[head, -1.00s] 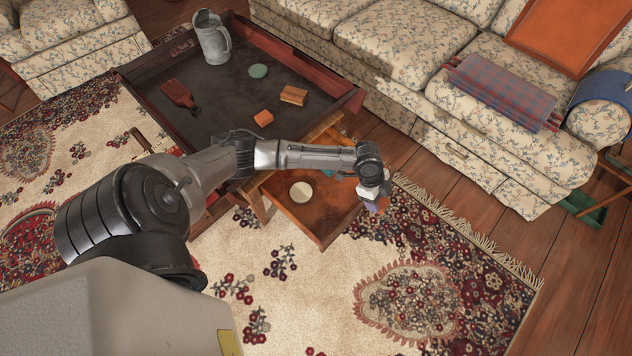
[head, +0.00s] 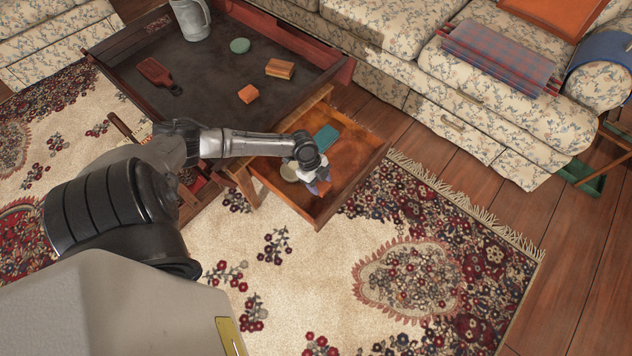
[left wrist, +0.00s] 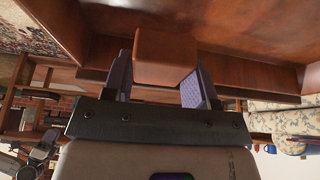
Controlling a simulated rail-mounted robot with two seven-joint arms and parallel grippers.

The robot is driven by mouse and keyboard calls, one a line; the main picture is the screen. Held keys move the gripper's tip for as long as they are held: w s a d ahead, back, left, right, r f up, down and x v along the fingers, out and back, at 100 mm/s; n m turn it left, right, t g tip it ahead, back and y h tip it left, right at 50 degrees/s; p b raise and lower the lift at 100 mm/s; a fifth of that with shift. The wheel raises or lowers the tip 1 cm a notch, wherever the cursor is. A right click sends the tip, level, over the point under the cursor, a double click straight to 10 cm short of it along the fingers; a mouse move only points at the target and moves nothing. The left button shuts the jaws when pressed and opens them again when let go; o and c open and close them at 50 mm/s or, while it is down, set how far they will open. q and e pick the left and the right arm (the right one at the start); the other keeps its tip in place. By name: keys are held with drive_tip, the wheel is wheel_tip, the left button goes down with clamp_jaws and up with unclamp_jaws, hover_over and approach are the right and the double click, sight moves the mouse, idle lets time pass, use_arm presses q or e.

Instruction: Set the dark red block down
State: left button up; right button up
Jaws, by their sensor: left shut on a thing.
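My left gripper (head: 318,186) is over the open wooden drawer (head: 352,182) at the corner of the low table. In the left wrist view, a reddish-brown block (left wrist: 166,57) sits between the two purple-grey fingers of my left gripper (left wrist: 165,82), which are shut on it. The drawer's wooden floor and walls show behind the block in that view. In the head view the block is mostly hidden by the gripper, and I cannot tell whether it touches the drawer floor. My right gripper is not in view.
The drawer also holds a teal item (head: 326,138) and a pale round item (head: 288,172), partly covered by my gripper. A sofa stands behind.

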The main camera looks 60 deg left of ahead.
use_arm(q)
drive_tip(key=shift+s+a+f, duration=0.3)
drive_tip(key=shift+s+f, duration=0.1)
drive_tip(key=shift+f+b, duration=1.45)
drive_tip(key=shift+f, duration=0.4)
drive_tip(key=shift+f, duration=0.15)
drive_tip(key=o, duration=0.9)
